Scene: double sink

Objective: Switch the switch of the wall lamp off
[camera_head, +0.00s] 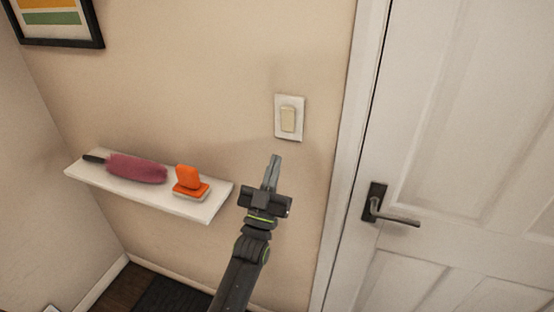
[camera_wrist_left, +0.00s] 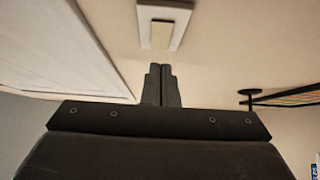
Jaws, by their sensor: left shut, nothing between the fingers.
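The wall switch (camera_head: 288,118) is a cream rocker in a white plate on the beige wall, left of the door frame. It also shows in the left wrist view (camera_wrist_left: 161,34), straight ahead of the fingertips. My left gripper (camera_head: 274,160) is shut and empty, with its fingers pointing up just below the switch plate. In the left wrist view its closed fingers (camera_wrist_left: 160,72) end short of the plate, with bare wall showing between. I cannot tell which way the rocker is tipped. No wall lamp is in view. My right gripper is not in view.
A white shelf (camera_head: 205,208) at the left holds a dark-handled pink duster (camera_head: 136,168) and an orange brush (camera_head: 188,180). A white door (camera_head: 460,120) with a dark handle (camera_head: 376,204) stands at the right. A framed picture (camera_head: 55,42) hangs upper left. The wall around the switch is clear.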

